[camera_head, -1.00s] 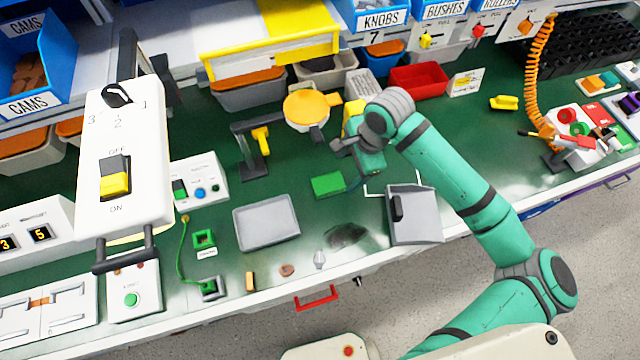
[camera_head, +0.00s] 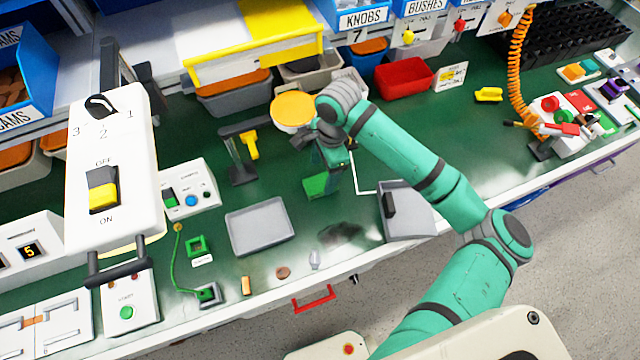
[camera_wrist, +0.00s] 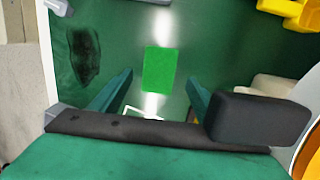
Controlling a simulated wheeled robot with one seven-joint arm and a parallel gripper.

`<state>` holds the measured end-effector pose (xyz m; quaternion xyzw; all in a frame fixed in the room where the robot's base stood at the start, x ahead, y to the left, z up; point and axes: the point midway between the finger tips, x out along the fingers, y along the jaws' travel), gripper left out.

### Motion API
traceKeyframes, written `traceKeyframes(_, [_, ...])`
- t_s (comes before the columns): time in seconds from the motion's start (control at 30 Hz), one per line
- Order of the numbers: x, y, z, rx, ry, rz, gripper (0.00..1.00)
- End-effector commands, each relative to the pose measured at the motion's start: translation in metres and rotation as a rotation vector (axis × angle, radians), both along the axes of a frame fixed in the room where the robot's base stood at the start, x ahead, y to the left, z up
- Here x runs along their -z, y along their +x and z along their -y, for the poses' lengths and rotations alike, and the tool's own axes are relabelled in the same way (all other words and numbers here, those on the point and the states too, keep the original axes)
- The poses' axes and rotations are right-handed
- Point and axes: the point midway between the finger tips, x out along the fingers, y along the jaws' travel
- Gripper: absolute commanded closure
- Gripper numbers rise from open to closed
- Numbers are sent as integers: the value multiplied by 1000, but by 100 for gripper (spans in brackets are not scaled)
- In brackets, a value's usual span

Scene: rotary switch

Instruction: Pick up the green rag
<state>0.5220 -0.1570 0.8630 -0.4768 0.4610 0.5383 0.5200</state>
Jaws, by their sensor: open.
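The green rag (camera_head: 316,185) is a small bright green rectangle lying flat on the dark green bench top. It also shows in the wrist view (camera_wrist: 158,69), whole and unobstructed, a little beyond the space between my two fingers. My gripper (camera_head: 325,172) is above the rag in the head view, pointing down, with the arm reaching in from the right. In the wrist view its fingers (camera_wrist: 155,95) stand wide apart with nothing between them. The gap between fingertips and rag is hard to judge.
A grey tray (camera_head: 262,228) lies left of the rag, and a grey box with a black handle (camera_head: 408,212) to its right. A round orange-topped lamp (camera_head: 293,108) stands just behind my gripper. A dark stain (camera_head: 340,236) is in front of the rag.

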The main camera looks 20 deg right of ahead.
Motion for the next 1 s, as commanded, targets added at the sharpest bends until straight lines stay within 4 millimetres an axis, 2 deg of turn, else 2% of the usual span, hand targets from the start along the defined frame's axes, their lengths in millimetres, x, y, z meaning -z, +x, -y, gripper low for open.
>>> traceKeyframes(0.3, [41, -4, -6, 1, 1, -1, 31])
traceKeyframes(0.57, [44, -3, -6, 0, 0, 1, 31])
traceKeyframes(0.73, [44, -3, -6, 0, 0, 1, 72])
traceKeyframes(0.77, [44, -3, -6, 0, 0, 1, 75])
traceKeyframes(1.0, [44, -3, -6, 0, 0, 1, 75])
